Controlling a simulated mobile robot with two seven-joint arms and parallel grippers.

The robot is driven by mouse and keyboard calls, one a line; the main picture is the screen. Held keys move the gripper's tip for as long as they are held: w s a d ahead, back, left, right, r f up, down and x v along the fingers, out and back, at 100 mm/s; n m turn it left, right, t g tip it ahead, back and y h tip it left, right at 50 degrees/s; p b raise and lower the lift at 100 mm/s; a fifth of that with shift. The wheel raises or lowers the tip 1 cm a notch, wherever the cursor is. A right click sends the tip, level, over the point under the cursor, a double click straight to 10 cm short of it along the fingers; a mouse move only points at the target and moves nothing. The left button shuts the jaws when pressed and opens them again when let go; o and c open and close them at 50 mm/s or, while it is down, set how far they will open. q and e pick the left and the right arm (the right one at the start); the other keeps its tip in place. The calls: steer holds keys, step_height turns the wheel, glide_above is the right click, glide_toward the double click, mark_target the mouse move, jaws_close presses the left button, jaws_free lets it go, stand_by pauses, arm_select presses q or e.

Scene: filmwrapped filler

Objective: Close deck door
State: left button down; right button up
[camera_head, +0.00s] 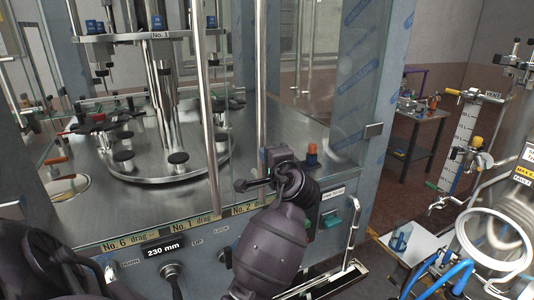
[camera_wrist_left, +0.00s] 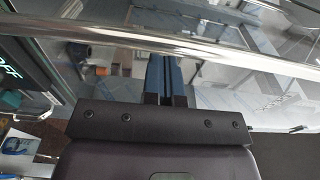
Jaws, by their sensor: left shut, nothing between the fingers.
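The deck is a round metal turntable (camera_head: 170,172) with black clamps, behind clear glass panels in a grey-blue cabinet. Two upright chrome bars stand at the front, a left bar (camera_head: 206,100) and a right bar (camera_head: 261,75). The glass of the deck door (camera_head: 310,70) is hard to make out, and I cannot tell how far it stands open. My left gripper (camera_head: 258,183) is shut and empty near the lower end of the right bar. In the left wrist view its fingers (camera_wrist_left: 166,80) end at a chrome bar (camera_wrist_left: 190,50); I cannot tell whether they touch. My right gripper is out of view.
A workbench (camera_head: 415,130) stands behind.

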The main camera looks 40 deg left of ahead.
arm_select(q)
steer(key=s+b+v, duration=0.1)
steer(key=v, duration=0.9)
steer(key=shift+a+b, duration=0.25)
steer(key=shift+b, duration=0.15)
steer(key=w+d+f+t+h, duration=0.2)
steer(key=w+d+t+h, duration=0.4)
steer(key=w+t, duration=0.15)
steer(key=s+d+f+n+t+h, duration=0.1)
steer(key=s+d+f+n+h, duration=0.2)
steer(key=f+h, duration=0.75)
steer(key=s+a+f+n+g, duration=0.1)
steer(key=s+f+g, duration=0.4)
steer(key=s+f, duration=1.7)
step_height(320, 180, down, 3)
steer(key=shift+a+f+n+y, duration=0.1)
steer(key=shift+a+n+y, duration=0.2)
steer(key=shift+a+y, duration=0.05)
